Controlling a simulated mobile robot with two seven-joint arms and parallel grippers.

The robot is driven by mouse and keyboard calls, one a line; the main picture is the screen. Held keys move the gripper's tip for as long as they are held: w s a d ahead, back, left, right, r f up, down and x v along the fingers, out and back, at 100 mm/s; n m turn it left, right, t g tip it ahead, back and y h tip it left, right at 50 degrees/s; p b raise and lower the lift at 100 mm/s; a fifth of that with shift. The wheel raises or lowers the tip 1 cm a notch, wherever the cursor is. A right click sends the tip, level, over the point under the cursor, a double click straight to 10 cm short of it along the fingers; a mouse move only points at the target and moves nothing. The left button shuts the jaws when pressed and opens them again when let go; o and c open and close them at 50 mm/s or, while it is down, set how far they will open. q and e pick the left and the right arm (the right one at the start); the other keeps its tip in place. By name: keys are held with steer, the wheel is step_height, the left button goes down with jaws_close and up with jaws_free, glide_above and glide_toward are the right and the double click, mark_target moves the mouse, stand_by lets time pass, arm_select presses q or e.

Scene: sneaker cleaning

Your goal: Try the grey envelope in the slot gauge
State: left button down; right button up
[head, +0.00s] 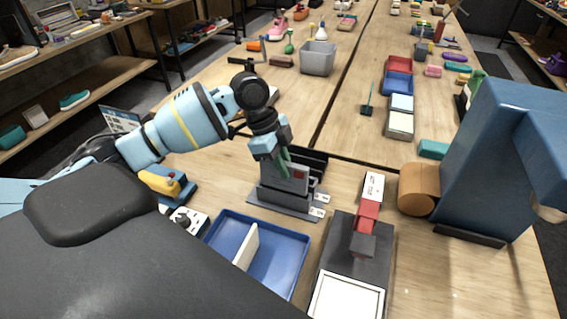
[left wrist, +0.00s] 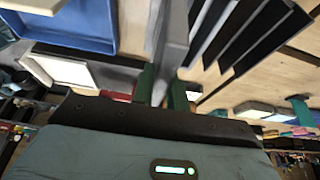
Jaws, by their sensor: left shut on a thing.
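My left gripper (head: 283,158) is shut on the grey envelope (head: 291,177), which hangs upright and has a small red mark. In the left wrist view, the gripper's green fingers (left wrist: 162,86) pinch the envelope (left wrist: 172,40), seen nearly edge-on. The dark slot gauge (head: 283,208) stands on the table right under the envelope, with upright plates and small white labels in front. In the left wrist view, its dark plates (left wrist: 238,35) show just right of the envelope. I cannot tell whether the envelope's lower edge is inside a slot. My right gripper is not in view.
A blue tray (head: 292,240) with a cream divider lies in front of the gauge. A dark device with a white panel (head: 346,297) and a red stapler-like object (head: 367,215) are to its right. A large blue machine (head: 490,150) stands at far right. A grey bin (head: 318,58) is behind.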

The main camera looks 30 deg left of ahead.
arm_select(q)
steer(key=shift+f, duration=0.4)
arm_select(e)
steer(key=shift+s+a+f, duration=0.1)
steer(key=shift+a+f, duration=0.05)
arm_select(q)
steer(key=shift+r, duration=0.15)
